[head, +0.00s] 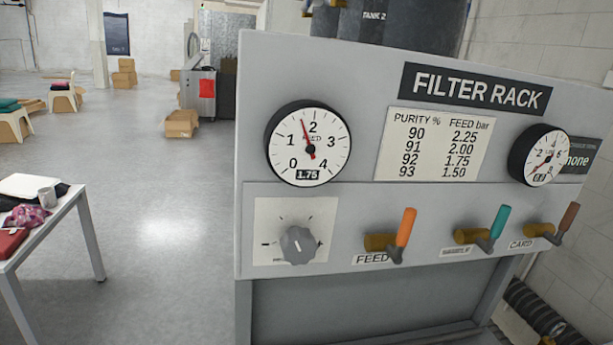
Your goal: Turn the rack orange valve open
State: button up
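The filter rack (350,80) is a grey panel on the right half of the head view. Its orange valve handle (406,227) sits on a brass body (380,242) above the FEED label. The handle points up, tilted slightly right. A teal handle (500,221) and a brown handle (569,217) stand to its right, over labels that are partly hard to read. The left gauge (309,144) has a red needle and reads 1.75. The right gauge (539,155) is smaller in view. A grey knob (299,245) is left of the orange valve. My gripper does not show.
Cardboard boxes (181,124) and a grey machine (199,95) are farther back. A dark ribbed hose (540,318) is at the lower right.

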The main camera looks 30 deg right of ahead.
aim_at(396, 254)
jog(key=u, duration=0.65)
jog(key=k, duration=1.25)
jog(key=z, duration=0.65)
jog(key=i, duration=1.05)
